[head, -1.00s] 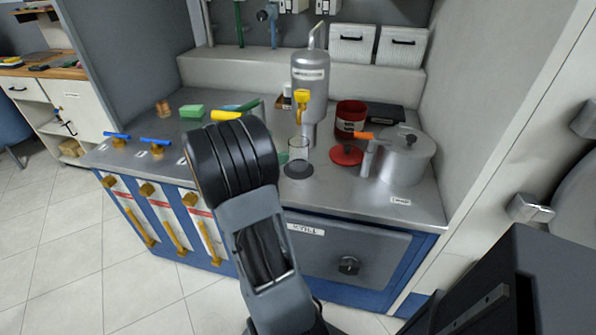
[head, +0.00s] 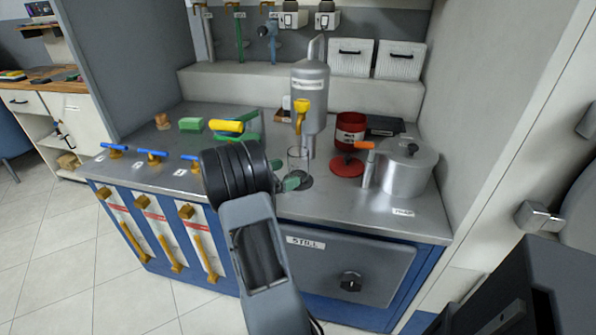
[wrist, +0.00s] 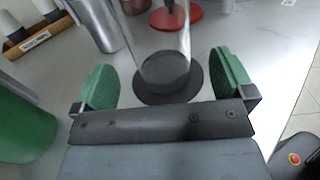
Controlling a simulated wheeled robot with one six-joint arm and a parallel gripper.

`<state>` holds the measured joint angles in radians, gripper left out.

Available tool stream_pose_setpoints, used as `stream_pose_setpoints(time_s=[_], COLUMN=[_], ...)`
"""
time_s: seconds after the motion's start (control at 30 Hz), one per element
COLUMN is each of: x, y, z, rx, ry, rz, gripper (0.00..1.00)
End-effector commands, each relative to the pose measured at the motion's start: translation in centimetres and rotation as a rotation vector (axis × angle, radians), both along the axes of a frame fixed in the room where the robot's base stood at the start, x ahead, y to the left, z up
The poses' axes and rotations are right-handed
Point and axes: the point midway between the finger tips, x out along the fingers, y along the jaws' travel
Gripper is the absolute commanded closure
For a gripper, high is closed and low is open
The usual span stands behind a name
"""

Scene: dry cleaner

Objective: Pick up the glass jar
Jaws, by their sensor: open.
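The clear glass jar (head: 297,161) stands upright under the yellow tap of a grey metal tank on the steel counter. In the wrist view the jar (wrist: 160,45) stands on a dark round pad (wrist: 168,93), its top cut off by the frame. My gripper (wrist: 165,85) is open, with a green pad on each side and the jar's base between and slightly beyond them, not visibly touched. In the head view my gripper (head: 284,178) is at the jar, partly hidden by my arm.
The tank (head: 310,90) stands right behind the jar. A red lid (head: 346,167), a red tin (head: 350,128) and a metal pot (head: 407,170) are to the right. A green sponge (head: 192,124) and blue-handled valves (head: 152,153) are to the left.

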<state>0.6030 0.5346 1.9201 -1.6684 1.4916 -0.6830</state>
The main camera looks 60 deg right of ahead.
Motion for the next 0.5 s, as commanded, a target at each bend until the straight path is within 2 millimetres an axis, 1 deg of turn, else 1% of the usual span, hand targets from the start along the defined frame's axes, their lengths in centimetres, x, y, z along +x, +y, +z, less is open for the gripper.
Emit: stream_pose_setpoints(time_s=[0.1, 0.23, 0.33, 0.5], x=[-1.0, -1.8, -2.2, -2.4], y=[-1.7, -3.3, -4.1, -4.5], z=[-0.1, -0.1, 0.0, 0.0], rx=[0.0, 0.001, 0.001, 0.002], ry=[-0.001, 0.0, 0.0, -0.001], rz=[-0.004, -0.003, -0.003, 0.0], gripper=[0.0, 0.0, 0.0, 0.0])
